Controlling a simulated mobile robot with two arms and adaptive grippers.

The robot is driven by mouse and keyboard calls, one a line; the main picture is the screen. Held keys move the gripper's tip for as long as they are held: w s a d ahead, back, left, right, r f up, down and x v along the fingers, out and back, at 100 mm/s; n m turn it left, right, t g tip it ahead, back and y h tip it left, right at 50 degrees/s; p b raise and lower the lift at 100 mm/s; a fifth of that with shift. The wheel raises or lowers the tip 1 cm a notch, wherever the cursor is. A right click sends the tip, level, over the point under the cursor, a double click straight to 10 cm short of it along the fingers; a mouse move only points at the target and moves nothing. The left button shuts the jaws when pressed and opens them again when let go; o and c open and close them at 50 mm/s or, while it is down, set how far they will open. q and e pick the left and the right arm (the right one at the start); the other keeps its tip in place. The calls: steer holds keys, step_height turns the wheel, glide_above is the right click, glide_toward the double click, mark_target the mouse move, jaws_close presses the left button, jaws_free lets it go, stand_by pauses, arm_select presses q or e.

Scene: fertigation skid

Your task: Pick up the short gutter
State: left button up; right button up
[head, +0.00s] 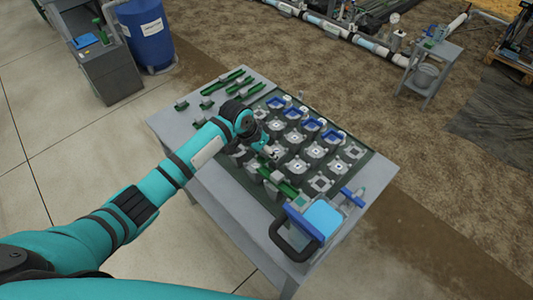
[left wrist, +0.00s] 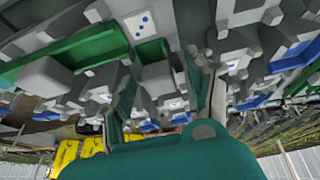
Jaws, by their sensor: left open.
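Several green gutters of differing length lie on the grey table. A green gutter (head: 284,188) lies just below my left gripper (head: 272,154) in the head view, at the front of the block grid. In the left wrist view a short green piece (left wrist: 151,51) with a grey block at its end (left wrist: 160,80) shows between the fingertips of my left gripper (left wrist: 168,88). A longer green gutter (left wrist: 85,52) lies to its left. The gripper is open, and I cannot tell whether it touches anything. My right gripper is not in view.
More green gutters (head: 232,76) with grey end blocks lie at the table's back left. The dark tray (head: 366,148) holds rows of grey blocks, some with blue parts. A blue caddy with a black handle (head: 290,243) stands at the front corner.

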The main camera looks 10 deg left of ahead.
arm_select(q)
jaws_close()
stand_by(0.4)
